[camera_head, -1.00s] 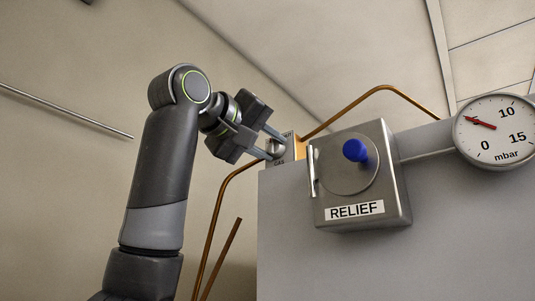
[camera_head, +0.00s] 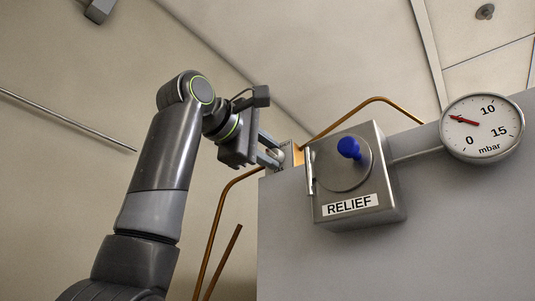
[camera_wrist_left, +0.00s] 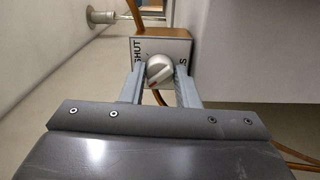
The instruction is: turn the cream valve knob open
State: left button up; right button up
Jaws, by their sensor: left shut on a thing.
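The valve knob (camera_wrist_left: 159,70) is round and pale grey-cream, with a red mark at its lower left in the left wrist view. In the head view my left gripper (camera_head: 274,157) reaches the valve box (camera_head: 291,152) from the left, and the knob is mostly hidden by the fingers. My right gripper is not in view.
A steel box labelled RELIEF (camera_head: 392,205) with a blue knob (camera_head: 349,148) stands just right of the valve. A pressure gauge (camera_head: 482,128) is farther right. Copper pipes (camera_head: 212,230) run below and above the valve box. A grey cabinet (camera_head: 450,250) fills the lower right.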

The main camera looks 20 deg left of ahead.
pick_arm(q)
jog(key=shift+n, duration=0.4)
jog(key=o, duration=1)
